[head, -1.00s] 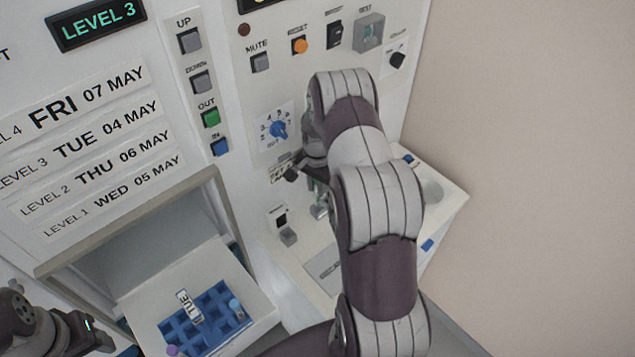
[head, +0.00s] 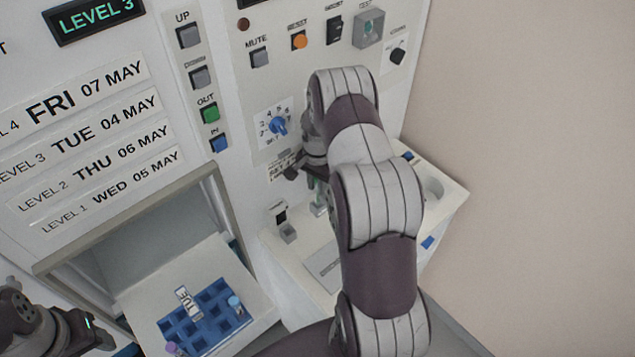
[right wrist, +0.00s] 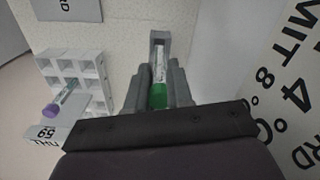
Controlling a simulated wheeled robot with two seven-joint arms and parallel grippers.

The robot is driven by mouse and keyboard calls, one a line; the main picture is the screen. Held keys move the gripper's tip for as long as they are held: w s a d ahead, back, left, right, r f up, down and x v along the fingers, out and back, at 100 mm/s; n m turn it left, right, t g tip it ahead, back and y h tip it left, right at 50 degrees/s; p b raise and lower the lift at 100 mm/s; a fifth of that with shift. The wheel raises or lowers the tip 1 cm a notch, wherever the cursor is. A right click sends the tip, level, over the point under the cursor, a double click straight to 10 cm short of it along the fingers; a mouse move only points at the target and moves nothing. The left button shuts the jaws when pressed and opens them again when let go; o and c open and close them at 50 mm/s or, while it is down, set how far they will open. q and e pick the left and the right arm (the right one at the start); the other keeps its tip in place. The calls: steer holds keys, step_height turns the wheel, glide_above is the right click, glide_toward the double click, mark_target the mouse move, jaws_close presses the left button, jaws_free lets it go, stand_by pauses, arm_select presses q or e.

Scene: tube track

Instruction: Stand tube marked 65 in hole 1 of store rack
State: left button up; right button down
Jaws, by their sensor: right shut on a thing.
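My right gripper (right wrist: 157,92) is shut on a green-capped clear tube (right wrist: 159,68). The cap is between the fingers and the tube body points away from the wrist, in line with a small grey holder (right wrist: 158,36). I cannot tell whether the tube is inside it. In the head view the right gripper (head: 314,180) is over the white ledge, partly hidden by my arm, with a bit of green below it. My left gripper (head: 92,330) is at the lower left edge; its fingers are unclear. I cannot read a number on the held tube.
A white rack (right wrist: 88,70) with a purple-capped tube (right wrist: 52,108) stands left in the wrist view. A blue rack (head: 207,316) with a TUE tag and a few tubes sits on the pulled-out tray (head: 150,307). The button panel (head: 245,90) rises behind the white ledge (head: 290,262).

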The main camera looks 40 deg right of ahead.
steer(key=shift+f, duration=0.2)
steer(key=shift+f+b, duration=0.45)
steer(key=shift+f, duration=0.05)
stand_by(0.5)
steer(key=shift+f+b, duration=0.5)
steer(key=shift+f, duration=0.15)
steer(key=c, duration=0.9)
jaws_free()
steer(key=shift+c, duration=0.2)
